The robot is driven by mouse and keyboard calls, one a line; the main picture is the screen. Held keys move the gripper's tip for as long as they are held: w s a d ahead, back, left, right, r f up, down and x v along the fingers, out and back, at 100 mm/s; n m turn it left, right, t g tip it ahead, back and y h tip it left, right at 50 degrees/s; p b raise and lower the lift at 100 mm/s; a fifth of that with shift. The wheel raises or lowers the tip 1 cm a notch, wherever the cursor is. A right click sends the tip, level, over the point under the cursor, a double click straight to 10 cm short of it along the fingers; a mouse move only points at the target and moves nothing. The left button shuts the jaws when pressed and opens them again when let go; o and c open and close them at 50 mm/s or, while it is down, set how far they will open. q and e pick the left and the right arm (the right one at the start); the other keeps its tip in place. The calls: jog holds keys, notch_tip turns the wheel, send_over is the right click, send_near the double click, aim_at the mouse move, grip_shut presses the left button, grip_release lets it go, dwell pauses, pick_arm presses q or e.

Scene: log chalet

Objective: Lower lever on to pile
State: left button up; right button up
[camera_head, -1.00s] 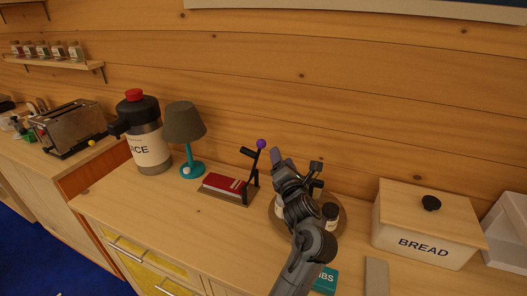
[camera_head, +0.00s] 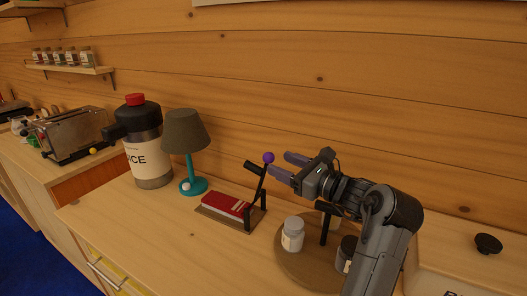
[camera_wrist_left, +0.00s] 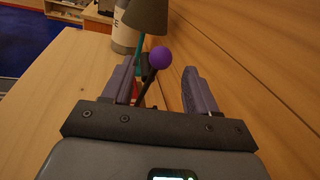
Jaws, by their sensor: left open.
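The lever (camera_head: 260,184) is a thin dark rod with a purple ball knob (camera_head: 268,158). It stands raised, slightly tilted, by dark posts at the right end of a flat base (camera_head: 217,217). The pile (camera_head: 226,205), red on top with pale edges, lies on that base below a black crosspiece (camera_head: 254,168). My left gripper (camera_head: 281,168) is open and empty just right of the knob, its purple-grey fingers pointing at it. In the left wrist view the knob (camera_wrist_left: 159,58) shows between the fingers (camera_wrist_left: 158,68), near their tips; contact cannot be told. My right gripper is out of view.
A round tray (camera_head: 287,261) with jars (camera_head: 293,236) is below my arm. The log wall (camera_head: 350,110) is close behind. The counter front is clear.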

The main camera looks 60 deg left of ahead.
aim_at(273, 160)
pick_arm(q)
jog(key=p+x, duration=0.2)
jog(key=x, duration=0.4)
jog(key=shift+s+a+r, duration=0.1)
jog(key=shift+a, duration=0.05)
jog(key=shift+s+a, duration=0.2)
jog(key=shift+a, duration=0.45)
grip_shut()
